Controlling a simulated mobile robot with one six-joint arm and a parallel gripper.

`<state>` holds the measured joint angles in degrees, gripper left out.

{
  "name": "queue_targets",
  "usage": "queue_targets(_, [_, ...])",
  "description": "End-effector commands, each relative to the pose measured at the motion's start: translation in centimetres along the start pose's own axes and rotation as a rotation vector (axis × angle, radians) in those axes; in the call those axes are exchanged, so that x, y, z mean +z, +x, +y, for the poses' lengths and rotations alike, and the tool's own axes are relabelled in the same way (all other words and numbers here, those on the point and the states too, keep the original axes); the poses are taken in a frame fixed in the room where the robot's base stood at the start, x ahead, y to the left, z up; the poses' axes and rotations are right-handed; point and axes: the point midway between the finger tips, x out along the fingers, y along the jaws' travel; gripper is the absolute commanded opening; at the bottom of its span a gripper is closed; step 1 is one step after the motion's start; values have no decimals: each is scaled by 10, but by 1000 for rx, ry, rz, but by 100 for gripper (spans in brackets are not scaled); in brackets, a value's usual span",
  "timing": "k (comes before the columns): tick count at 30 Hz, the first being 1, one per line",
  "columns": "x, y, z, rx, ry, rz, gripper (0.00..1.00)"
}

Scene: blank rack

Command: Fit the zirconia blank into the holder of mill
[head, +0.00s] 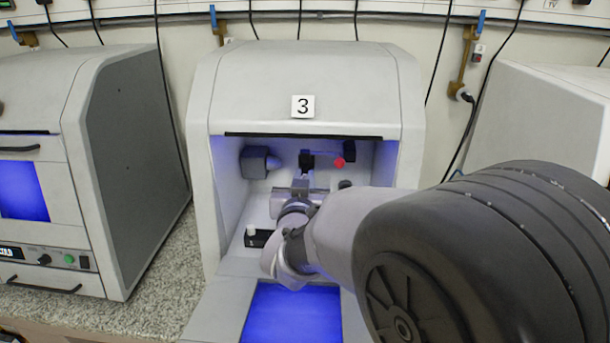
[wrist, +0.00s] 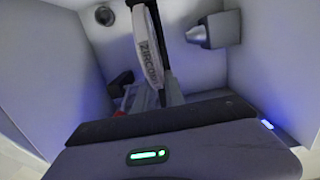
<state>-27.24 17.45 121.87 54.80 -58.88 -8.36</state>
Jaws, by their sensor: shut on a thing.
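The zirconia blank (wrist: 148,45) is a white disc seen nearly edge-on in the wrist view, with part of its lettering readable on the rim. My gripper (head: 302,182) is shut on the blank inside the open chamber of mill 3 (head: 303,78). The holder (head: 349,151) shows as dark blocks at the back of the chamber, near a red knob (head: 339,162). A dark curved part (wrist: 163,45) lies right along the blank's side in the wrist view. I cannot tell whether the blank is seated in it. My arm hides much of the chamber's right side.
A grey spindle (head: 257,162) sticks out from the chamber's left wall. A small white piece on a black block (head: 255,237) stands on the chamber floor at left. The mill's door (head: 290,312) is folded down in front. Other mills stand left (head: 130,150) and right (head: 540,125).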

Motion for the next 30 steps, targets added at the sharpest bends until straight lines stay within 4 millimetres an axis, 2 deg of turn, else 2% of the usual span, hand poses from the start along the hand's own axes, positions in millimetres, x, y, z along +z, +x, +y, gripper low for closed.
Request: queue_targets(30, [4,25,0,0,-1,3,0])
